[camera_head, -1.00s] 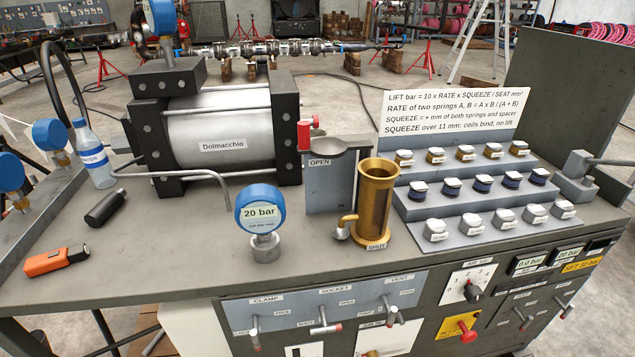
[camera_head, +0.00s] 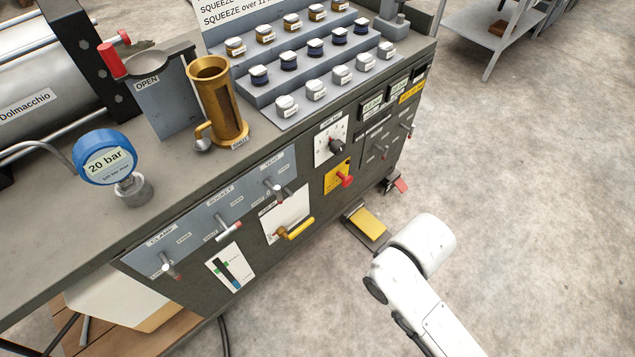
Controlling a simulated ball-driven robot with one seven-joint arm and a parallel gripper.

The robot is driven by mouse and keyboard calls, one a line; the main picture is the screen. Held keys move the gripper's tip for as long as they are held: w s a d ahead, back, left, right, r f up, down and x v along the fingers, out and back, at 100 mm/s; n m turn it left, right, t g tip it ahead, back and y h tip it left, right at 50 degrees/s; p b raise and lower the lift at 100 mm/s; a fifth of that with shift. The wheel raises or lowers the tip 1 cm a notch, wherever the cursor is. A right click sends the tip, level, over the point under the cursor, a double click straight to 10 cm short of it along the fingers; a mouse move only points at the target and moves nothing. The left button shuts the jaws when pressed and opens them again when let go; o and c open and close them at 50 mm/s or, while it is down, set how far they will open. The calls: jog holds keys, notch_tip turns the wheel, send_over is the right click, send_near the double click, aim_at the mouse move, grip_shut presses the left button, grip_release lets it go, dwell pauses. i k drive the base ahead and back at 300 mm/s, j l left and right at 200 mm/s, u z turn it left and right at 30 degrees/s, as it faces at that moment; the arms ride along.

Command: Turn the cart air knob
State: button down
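A black rotary knob (camera_head: 337,146) sits on a white dial plate (camera_head: 326,133) with numbers on the cart's sloping front panel. The lettering above it is too small to read, so I cannot tell for sure that it is the cart air knob. A red knob (camera_head: 345,181) on a yellow plate (camera_head: 335,186) is just below it. A yellow handle (camera_head: 297,231) sits on a white plate lower left. My white arm shows at the lower right, apart from the panel. My gripper is not visible.
Three small levers line the grey panel (camera_head: 190,225) at left. A yellow pedal (camera_head: 368,223) is on the floor. Open floor lies right.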

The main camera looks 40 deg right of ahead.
aim_at(337, 147)
jog(key=l+u, duration=0.25)
jog(key=l, duration=0.4)
jog(key=k+l+u, duration=0.1)
jog(key=l+u, duration=0.2)
jog(key=l, duration=0.4)
